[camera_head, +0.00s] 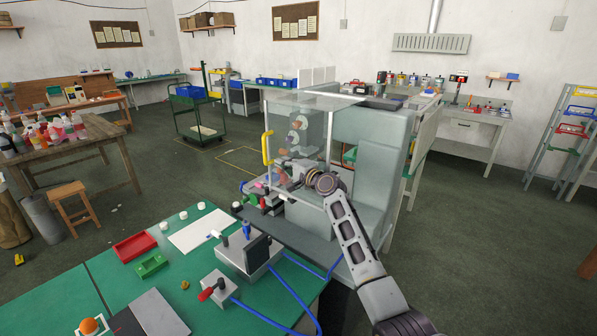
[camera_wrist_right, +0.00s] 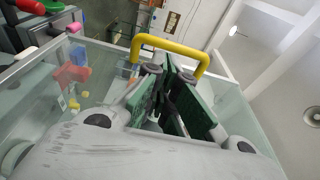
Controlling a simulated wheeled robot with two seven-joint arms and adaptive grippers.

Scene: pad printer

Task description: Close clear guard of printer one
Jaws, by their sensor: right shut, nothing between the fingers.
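The printer (camera_head: 385,150) is a large grey machine in the middle of the head view. Its clear guard (camera_head: 315,125) is a see-through panel box on the printer's left side, with a yellow handle (camera_head: 267,148) on its left edge. In the right wrist view the yellow handle (camera_wrist_right: 172,44) arches just beyond my fingers, and the clear guard (camera_wrist_right: 100,65) spreads around them. My right gripper (camera_wrist_right: 172,85) is shut and empty, close to the handle; contact cannot be told. In the head view my right gripper (camera_head: 285,180) is partly hidden near the guard's lower part. My left gripper is out of view.
The green bench (camera_head: 110,245) in front holds a red tray (camera_head: 135,247), a green tray (camera_head: 151,265), a grey fixture (camera_head: 247,256) and blue hoses. Several coloured knobs or bottles stand beside the printer's lower left. Open floor lies left of the printer.

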